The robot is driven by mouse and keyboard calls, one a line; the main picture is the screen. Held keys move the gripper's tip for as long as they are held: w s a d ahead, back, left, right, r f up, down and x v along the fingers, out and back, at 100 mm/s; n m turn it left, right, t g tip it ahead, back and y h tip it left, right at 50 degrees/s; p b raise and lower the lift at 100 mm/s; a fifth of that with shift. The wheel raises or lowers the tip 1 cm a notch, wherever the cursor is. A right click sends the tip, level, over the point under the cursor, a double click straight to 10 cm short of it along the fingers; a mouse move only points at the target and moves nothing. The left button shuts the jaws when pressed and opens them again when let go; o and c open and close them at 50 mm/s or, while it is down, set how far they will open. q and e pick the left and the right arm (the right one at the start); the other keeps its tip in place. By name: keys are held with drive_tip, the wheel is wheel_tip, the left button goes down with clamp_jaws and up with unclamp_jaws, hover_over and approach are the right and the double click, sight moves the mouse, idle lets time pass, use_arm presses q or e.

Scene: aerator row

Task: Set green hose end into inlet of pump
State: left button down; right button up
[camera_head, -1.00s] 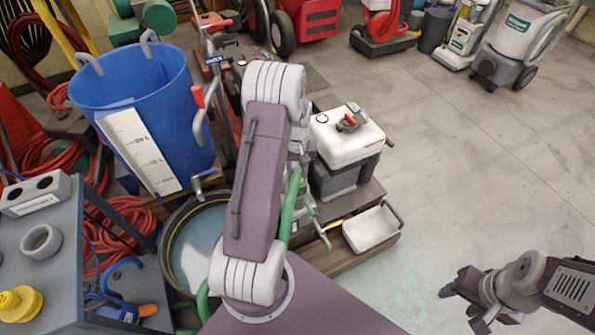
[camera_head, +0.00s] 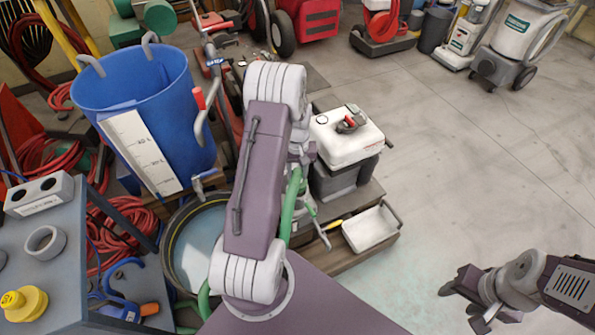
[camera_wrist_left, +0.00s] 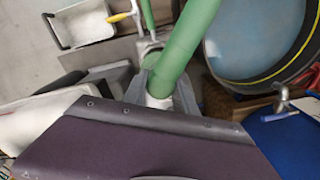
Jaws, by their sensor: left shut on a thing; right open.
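The green hose (camera_head: 289,208) shows beside my left arm in the head view. It runs large through the left wrist view (camera_wrist_left: 184,42), where my left gripper (camera_wrist_left: 160,92) is shut on it near its pale end. In the head view my own arm hides most of this gripper. A white-topped unit with a dark base (camera_head: 347,138), possibly the pump, stands just right of the arm. I cannot make out its inlet. In the wrist view a grey fitting (camera_wrist_left: 150,48) lies behind the hose; I cannot tell whether they touch. My right gripper (camera_head: 464,301) is open and empty at lower right.
A round tub of water (camera_head: 172,232) and a tall blue bin (camera_head: 140,85) stand left of the arm. A white tray (camera_head: 372,228) lies right of it. A grey bench (camera_head: 62,275) with a yellow cap (camera_head: 24,303) is at lower left.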

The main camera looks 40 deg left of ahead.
use_arm(q)
drive_tip(key=shift+f+b, duration=1.2)
drive_tip(key=shift+f, duration=1)
drive_tip(key=c, duration=0.9)
unclamp_jaws()
drive_tip(key=shift+r, duration=0.1)
wheel_tip(320, 180, up, 9)
drive_tip(key=p, duration=0.3)
drive_tip(key=shift+p, duration=0.3)
